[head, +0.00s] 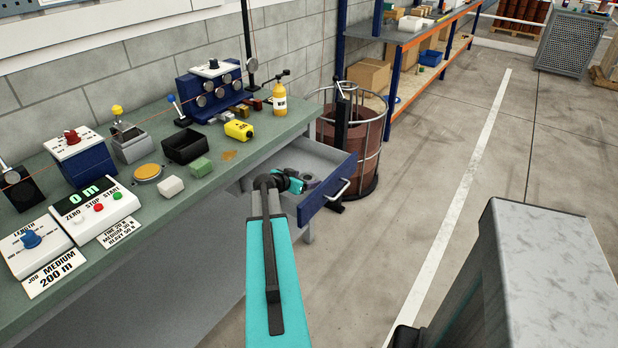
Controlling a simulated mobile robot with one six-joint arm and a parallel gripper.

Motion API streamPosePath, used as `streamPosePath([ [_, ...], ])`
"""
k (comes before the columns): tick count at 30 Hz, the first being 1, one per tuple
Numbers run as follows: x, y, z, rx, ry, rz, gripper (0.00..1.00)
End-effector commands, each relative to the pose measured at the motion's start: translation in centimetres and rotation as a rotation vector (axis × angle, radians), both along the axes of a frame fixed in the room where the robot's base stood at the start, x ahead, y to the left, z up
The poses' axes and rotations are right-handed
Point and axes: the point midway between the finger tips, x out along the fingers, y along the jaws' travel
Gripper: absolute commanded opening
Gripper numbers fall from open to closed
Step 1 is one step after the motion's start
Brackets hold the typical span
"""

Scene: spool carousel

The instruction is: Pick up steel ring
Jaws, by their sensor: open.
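My gripper (302,184), at the end of my teal arm, is over the open drawer (338,206) under the bench's right end. Its jaws are open but small and partly hidden by my wrist. A small grey round piece (313,181) shows in the drawer just right of the jaws. It may be the steel ring, but it is too small to be sure. I cannot tell whether the jaws touch it.
The green bench (200,205) carries a control box (95,208), a black bin (185,147), a yellow device (239,130) and a yellow bottle (279,98). A caged copper-coloured spool (352,155) stands behind the drawer. Open floor lies to the right.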

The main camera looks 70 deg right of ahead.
Motion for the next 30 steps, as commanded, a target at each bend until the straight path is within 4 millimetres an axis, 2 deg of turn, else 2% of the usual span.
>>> streamPosePath([
  [5,-0.15,-0.69,-0.38,0.0,0.001,0.0,0.75],
  [21,-0.11,-0.64,-0.4,0.0,0.0,0.001,0.75],
  [23,-0.1,-0.64,-0.4,0.0,0.0,0.001,0.68],
  [30,-0.07,-0.63,-0.4,0.0,0.0,0.001,0.29],
])
